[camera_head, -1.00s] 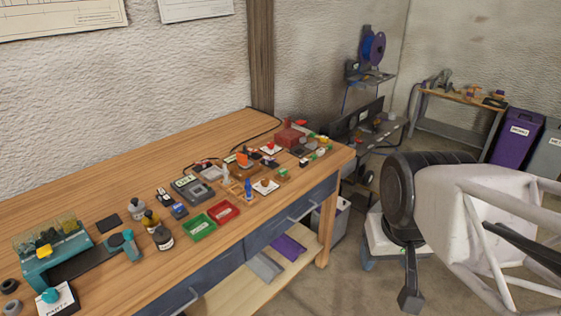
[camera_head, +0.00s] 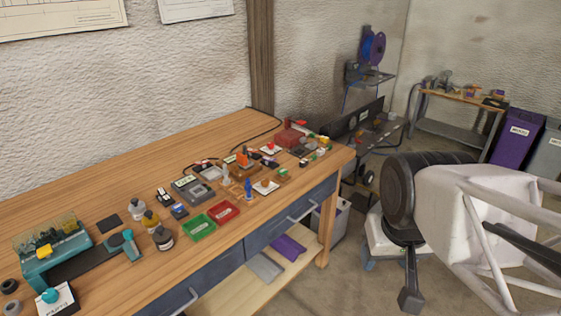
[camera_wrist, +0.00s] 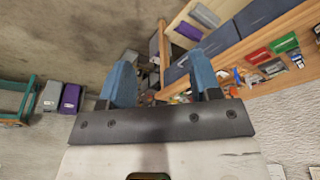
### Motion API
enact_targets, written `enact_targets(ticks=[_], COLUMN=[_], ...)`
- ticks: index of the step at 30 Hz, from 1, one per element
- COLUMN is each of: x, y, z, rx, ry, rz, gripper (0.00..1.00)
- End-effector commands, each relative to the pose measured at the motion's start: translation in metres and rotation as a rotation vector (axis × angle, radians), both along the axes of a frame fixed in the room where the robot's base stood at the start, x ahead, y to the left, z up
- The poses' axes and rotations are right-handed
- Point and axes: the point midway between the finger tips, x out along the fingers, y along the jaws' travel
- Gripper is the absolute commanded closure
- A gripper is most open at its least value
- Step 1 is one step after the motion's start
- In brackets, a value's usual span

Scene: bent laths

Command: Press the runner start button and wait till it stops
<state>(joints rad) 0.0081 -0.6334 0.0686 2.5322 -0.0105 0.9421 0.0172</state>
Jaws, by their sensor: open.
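My gripper (camera_wrist: 163,72) shows in the wrist view with two blue fingers spread apart and nothing between them. It is in the air, away from the workbench (camera_head: 95,180). On the bench's right part in the head view, a white plate carries a red button-like piece (camera_head: 268,149). At the front left a teal knob (camera_head: 50,296) sits on a labelled white plate. I cannot tell which of these, if any, is the runner start button. The runner cannot be identified either.
A green tray (camera_head: 198,234) and a red tray (camera_head: 231,219) lie at the bench's front edge. Bottles (camera_head: 163,238) and small devices stand close by. Bare wood is free along the back left. A second bench (camera_head: 455,97) and a purple bin (camera_head: 514,136) stand behind.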

Motion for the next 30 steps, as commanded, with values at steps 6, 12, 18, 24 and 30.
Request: enact_targets(ticks=[6, 12, 18, 24, 30], x=[0.0000, 0.0000, 0.0000, 0.0000, 0.0000], y=[0.0000, 0.0000, 0.0000, 0.0000, 0.0000], z=[0.0000, 0.0000, 0.0000, 0.0000, 0.0000], rx=[0.000, 0.000, 0.000, 0.000, 0.000], ry=[0.000, 0.000, 0.000, 0.000, 0.000], rz=[0.000, 0.000, 0.000, 0.000, 0.000], gripper=[0.77, 1.00, 1.00, 1.00, 1.00])
